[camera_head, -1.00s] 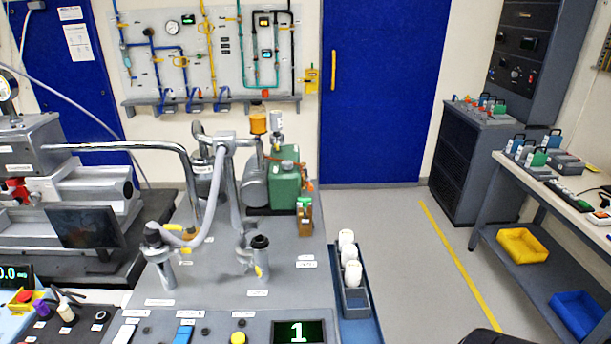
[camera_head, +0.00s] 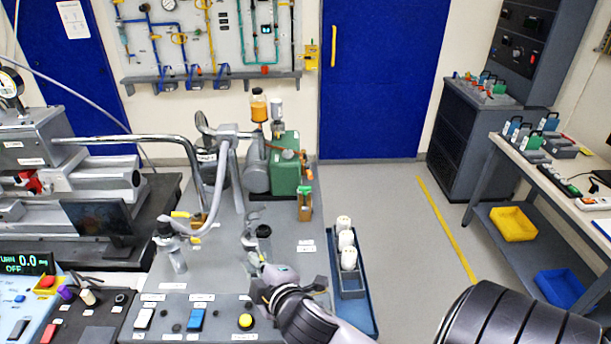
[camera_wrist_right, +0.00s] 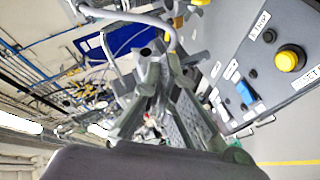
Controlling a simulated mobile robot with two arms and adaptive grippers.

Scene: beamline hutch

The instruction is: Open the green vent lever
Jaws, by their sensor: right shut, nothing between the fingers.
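A small green lever (camera_head: 305,189) sits on top of a brass-coloured valve body (camera_head: 305,208) at the right rear of the grey bench, in front of the green pump. I take it for the vent lever. My right gripper (camera_head: 256,264) is shut and empty. It reaches in from the lower right over the front of the bench, near a black-capped post, to the left of and nearer than the green lever. The right wrist view shows its fingers (camera_wrist_right: 152,62) together. I cannot make out the lever there. My left gripper is not in view.
Grey bent pipes (camera_head: 222,180) rise left of the gripper. A green pump (camera_head: 285,165) stands behind the lever. A blue tray (camera_head: 352,292) with white containers stands right of the bench. A yellow button (camera_head: 245,321) is on the front panel. The floor at right is clear.

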